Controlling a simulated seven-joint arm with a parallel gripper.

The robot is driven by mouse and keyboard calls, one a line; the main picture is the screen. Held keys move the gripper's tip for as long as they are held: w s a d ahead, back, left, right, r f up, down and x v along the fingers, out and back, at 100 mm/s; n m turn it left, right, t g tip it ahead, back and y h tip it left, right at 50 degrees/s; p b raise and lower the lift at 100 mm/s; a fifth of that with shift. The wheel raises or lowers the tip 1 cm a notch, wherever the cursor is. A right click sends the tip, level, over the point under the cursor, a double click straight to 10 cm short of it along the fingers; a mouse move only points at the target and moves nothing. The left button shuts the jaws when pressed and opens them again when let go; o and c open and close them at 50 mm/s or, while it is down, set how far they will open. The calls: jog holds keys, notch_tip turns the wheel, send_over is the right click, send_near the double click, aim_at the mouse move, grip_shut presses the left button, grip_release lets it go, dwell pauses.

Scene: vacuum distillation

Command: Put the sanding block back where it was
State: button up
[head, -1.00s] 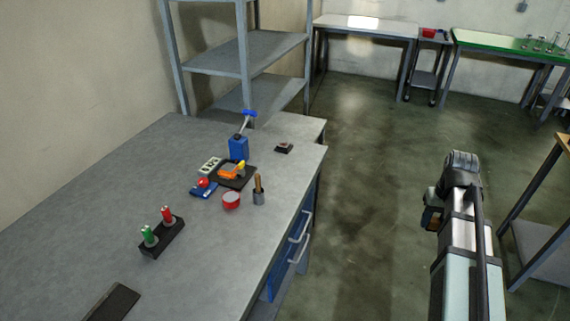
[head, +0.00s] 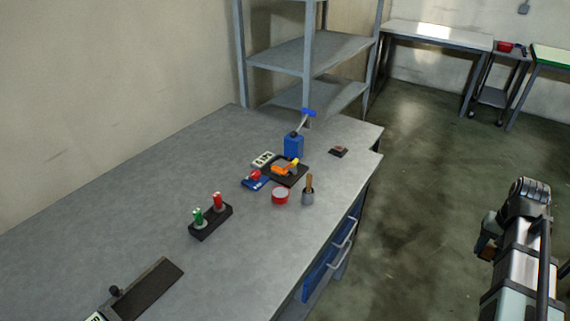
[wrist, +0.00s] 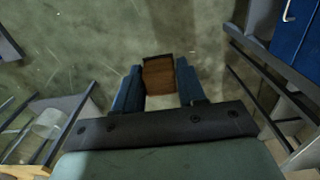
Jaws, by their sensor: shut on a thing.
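The sanding block (wrist: 158,76) is a brown, wood-like block with a dark edge. In the wrist view it sits between the two blue fingers of my gripper (wrist: 158,90), which is shut on it. In the head view my gripper (head: 488,238) is at the right, over the open floor beside the workbench (head: 130,215). The block shows there only as a small brown patch (head: 488,251), partly hidden by my arm. A small dark pad (head: 338,152) with a reddish top lies near the bench's far right corner. A long dark strip (head: 148,288) lies at the near left.
The bench holds a black rack (head: 211,222) with green and red items, a red tin (head: 280,196), a brush in a cup (head: 308,193), a dark tray (head: 284,172) with an orange tool, and a blue can (head: 293,146). Shelving (head: 308,50) stands behind. Much bench top is bare.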

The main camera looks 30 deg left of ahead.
jog(key=a+r+n, duration=0.2)
jog(key=a, duration=1.2)
jog(key=s+a+r+n, duration=0.1)
jog(key=a+r+n, duration=0.1)
jog(key=a, duration=1.2)
jog(key=a+r+n, duration=0.2)
jog(key=a+r, duration=0.1)
jog(key=a, duration=1.2)
jog(key=shift+s+r+n, duration=0.15)
jog(key=shift+s+n, duration=0.2)
jog(key=shift+n, duration=0.05)
send_near(326, 182)
jog(key=s+d+r, duration=0.2)
jog(key=s, duration=0.1)
jog(key=w+a+r+m, duration=0.2)
jog(key=w+m, duration=0.1)
jog(key=shift+f+m, duration=0.65)
jog(key=shift+f, duration=1.1)
jog(key=shift+f+m, duration=0.6)
jog(key=shift+f, duration=1.15)
jog(key=shift+f+m, duration=0.65)
jog(key=shift+f, duration=1.1)
jog(key=shift+f, duration=0.15)
